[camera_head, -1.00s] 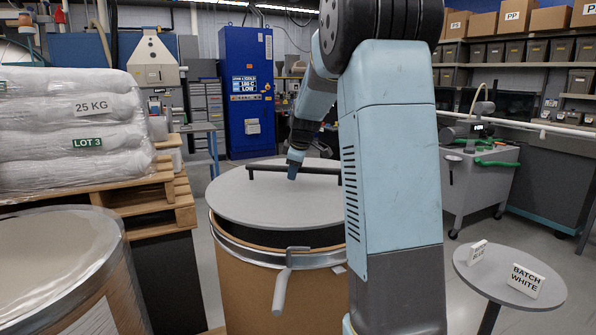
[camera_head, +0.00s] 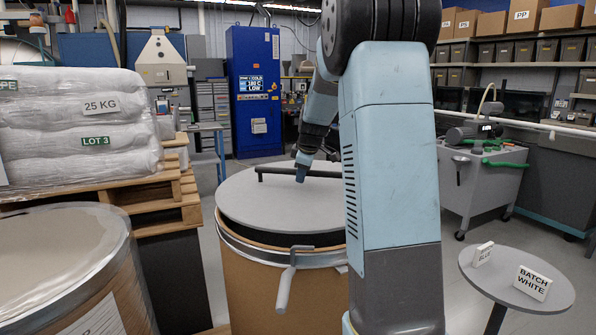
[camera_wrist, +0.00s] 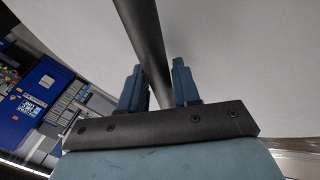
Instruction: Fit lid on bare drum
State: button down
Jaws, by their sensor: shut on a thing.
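The lid (camera_head: 265,205) is a round grey disc with a dark bar handle (camera_head: 325,173). It is over the bare drum (camera_head: 255,290), a brown drum with a metal rim band and a hanging clamp lever (camera_head: 287,285). A dark gap shows between the lid's near edge and the rim, so the lid is not flush there. My gripper (camera_head: 302,170) is shut on the handle near its left part. In the wrist view the fingers (camera_wrist: 158,85) stand on both sides of the handle bar (camera_wrist: 145,35). The drum's right side is hidden behind my arm.
Another drum (camera_head: 120,285) with a pale top stands at the near left. Behind it is a pallet (camera_head: 150,195) of wrapped bags (camera_head: 75,120). A small round table (camera_head: 500,285) with label blocks (camera_head: 533,283) is at right, and a grey cart (camera_head: 480,185) beyond.

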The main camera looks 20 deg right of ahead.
aim_at(302, 186)
jog(key=shift+f, duration=1.8)
jog(key=shift+a+r, duration=0.1)
jog(key=shift+f, duration=0.65)
dwell(1.2)
jog(key=c, duration=0.7)
grip_release()
jog(key=shift+s, duration=0.1)
jog(key=shift+c, duration=0.2)
jog(key=shift+o, duration=0.4)
jog(key=shift+f, duration=0.15)
jog(key=o, duration=0.4)
